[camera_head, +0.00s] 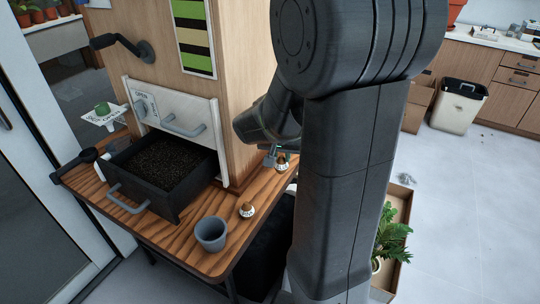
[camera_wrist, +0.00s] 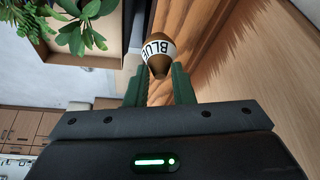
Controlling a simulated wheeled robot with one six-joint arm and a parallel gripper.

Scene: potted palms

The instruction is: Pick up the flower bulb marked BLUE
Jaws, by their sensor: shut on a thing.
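The flower bulb marked BLUE (camera_wrist: 158,63) is brown with a white band. In the wrist view it sits at the tips of my gripper (camera_wrist: 157,76), whose green fingers are shut on it from both sides. In the head view my gripper (camera_head: 270,156) is at the table's far right edge, partly hidden by my arm. The bulb (camera_head: 282,161) shows there as a small brown and white shape. Whether it is clear of the tabletop is hard to tell. A second bulb (camera_head: 247,209) with a white band stands nearer on the table; its marking is unreadable.
A wooden table (camera_head: 185,247) holds a grey cup (camera_head: 211,234) and an open dark drawer (camera_head: 129,182) of soil below a wooden cabinet (camera_head: 240,95). A potted palm (camera_head: 391,240) stands in a box on the floor at right. A white bin (camera_head: 458,106) stands farther back.

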